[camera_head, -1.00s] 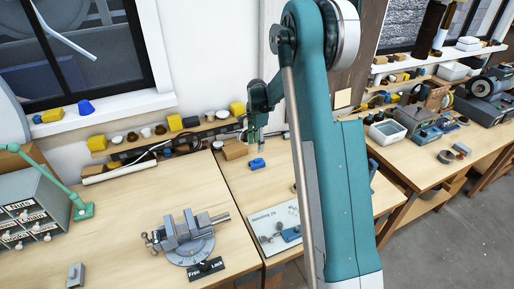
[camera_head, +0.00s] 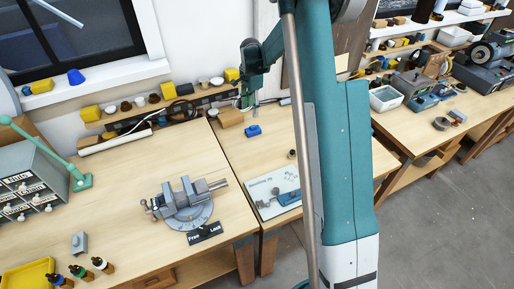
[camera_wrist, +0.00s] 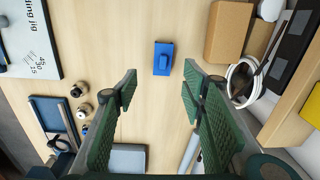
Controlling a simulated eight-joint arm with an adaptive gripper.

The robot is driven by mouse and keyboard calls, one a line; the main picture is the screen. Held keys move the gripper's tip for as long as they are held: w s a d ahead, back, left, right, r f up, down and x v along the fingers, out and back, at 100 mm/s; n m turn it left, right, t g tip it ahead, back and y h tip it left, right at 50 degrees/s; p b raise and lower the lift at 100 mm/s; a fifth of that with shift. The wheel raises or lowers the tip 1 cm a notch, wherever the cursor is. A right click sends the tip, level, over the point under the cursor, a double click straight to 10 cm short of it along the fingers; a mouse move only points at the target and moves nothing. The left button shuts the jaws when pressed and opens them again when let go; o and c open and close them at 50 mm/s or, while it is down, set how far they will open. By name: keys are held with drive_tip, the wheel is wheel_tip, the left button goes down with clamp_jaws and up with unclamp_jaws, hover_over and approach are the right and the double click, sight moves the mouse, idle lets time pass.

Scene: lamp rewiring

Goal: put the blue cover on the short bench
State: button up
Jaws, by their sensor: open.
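A small blue block with a raised knob, likely the blue cover (camera_head: 252,130), lies on the wooden top of the middle bench (camera_head: 232,150). It also shows in the wrist view (camera_wrist: 163,60), just beyond and between my fingertips, with bare wood around it. My gripper (camera_head: 250,105) is above the back of this bench, near the blue block and apart from it. In the wrist view my gripper (camera_wrist: 160,90) has its green fingers spread wide with nothing between them. I cannot tell which bench is the short one.
A cardboard box (camera_wrist: 228,32) and a coiled white cable (camera_wrist: 243,82) lie near the blue block. A printed jig board (camera_head: 272,190) lies toward the front. A vise (camera_head: 183,205) stands on the left bench (camera_head: 125,185). A right bench (camera_head: 410,140) holds tools.

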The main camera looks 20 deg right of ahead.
drive_tip(key=s+a+r+n+t, duration=0.2)
drive_tip(key=s+a+r+n, duration=0.3)
drive_tip(key=s+r, duration=0.6)
drive_tip(key=s+a+r+n+t, duration=0.2)
drive_tip(key=s+a+r+n, duration=0.2)
drive_tip(key=s+a+r, duration=0.55)
drive_tip(key=s+a+n+t, duration=0.1)
drive_tip(key=s+n, duration=0.3)
drive_tip(key=s, duration=0.8)
drive_tip(key=s+a+r+n+t, duration=0.1)
drive_tip(key=s+n, duration=0.3)
drive_tip(key=s, duration=0.9)
drive_tip(key=shift+s+a+r+t, duration=0.25)
drive_tip(key=shift+a+t, duration=0.25)
drive_tip(key=shift+a, duration=0.4)
